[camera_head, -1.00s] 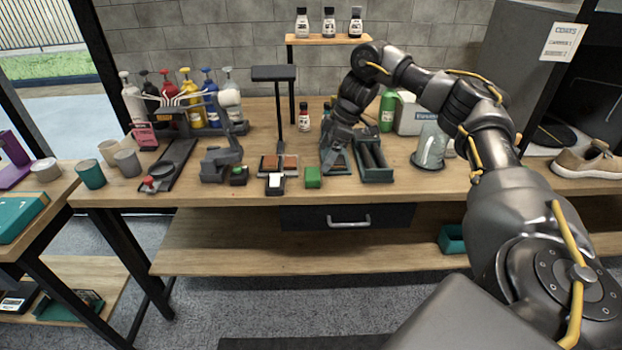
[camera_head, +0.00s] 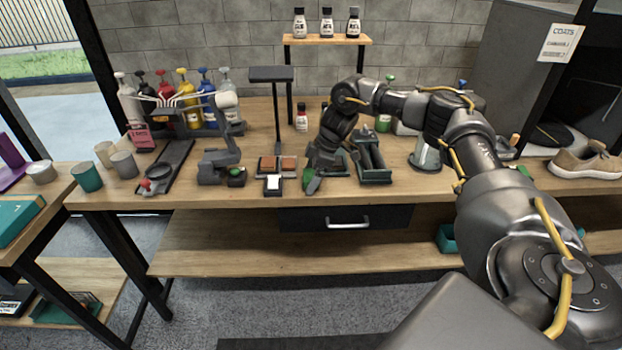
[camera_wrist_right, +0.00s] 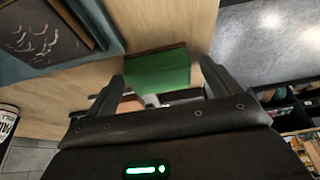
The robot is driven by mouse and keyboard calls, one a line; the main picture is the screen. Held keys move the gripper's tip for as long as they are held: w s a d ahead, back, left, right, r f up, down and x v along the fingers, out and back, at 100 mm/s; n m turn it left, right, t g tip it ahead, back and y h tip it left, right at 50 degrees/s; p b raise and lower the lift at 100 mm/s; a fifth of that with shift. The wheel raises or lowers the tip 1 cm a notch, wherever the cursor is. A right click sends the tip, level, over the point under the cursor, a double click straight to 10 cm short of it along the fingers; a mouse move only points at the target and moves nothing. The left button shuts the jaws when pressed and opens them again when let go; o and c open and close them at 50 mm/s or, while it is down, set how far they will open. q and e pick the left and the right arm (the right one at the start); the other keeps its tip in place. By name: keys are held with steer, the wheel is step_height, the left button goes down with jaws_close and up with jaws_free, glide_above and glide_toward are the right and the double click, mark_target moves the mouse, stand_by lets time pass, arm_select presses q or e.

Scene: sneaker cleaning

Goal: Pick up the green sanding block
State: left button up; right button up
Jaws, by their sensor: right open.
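The green sanding block (camera_head: 308,175) lies on the wooden workbench near its front edge, partly hidden by my right gripper (camera_head: 313,184) in the head view. In the right wrist view the green block (camera_wrist_right: 157,72) shows between and just beyond the two fingertips of my right gripper (camera_wrist_right: 161,71). The jaws are open, with a finger on either side of the block and a visible gap. I cannot tell how high the fingertips are above the bench. My left gripper is not in view.
A stand with brown pads (camera_head: 288,163) and a white-topped item (camera_head: 273,184) sit just left of the block. A dark tray with rollers (camera_head: 373,165) is close on the right. A beige sneaker (camera_head: 585,161) stands at the far right.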

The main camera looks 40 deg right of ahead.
mark_target(307, 175)
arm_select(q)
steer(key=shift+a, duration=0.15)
arm_select(e)
steer(key=shift+c, duration=0.4)
steer(key=c, duration=1.1)
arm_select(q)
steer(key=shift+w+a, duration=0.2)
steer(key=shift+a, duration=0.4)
arm_select(e)
steer(key=shift+o, duration=0.2)
